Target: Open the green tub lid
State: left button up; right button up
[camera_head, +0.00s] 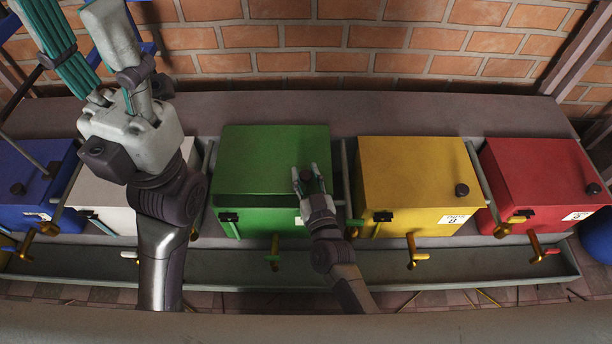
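The green tub (270,160) stands in the middle of the row, with its green lid on top. I cannot tell whether the lid is slightly raised. My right gripper (308,172) is over the lid's front right part, coming from below. Its fingers are apart, with a small dark knob (305,175) partly visible between them. I cannot tell whether they touch it. My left gripper (128,75) is raised at the upper left, away from the green tub, over the white tub. Its finger opening is not clear.
A yellow tub (415,170) and a red tub (535,170) stand to the right. A white tub (103,190), partly hidden, and a blue tub (25,180) stand to the left. Brass taps (274,253) stick out above a long trough (480,265). A brick wall (400,45) is behind.

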jog(key=o, duration=0.3)
jog(key=shift+s, duration=0.1)
jog(key=v, duration=0.7)
jog(key=shift+s, duration=0.15)
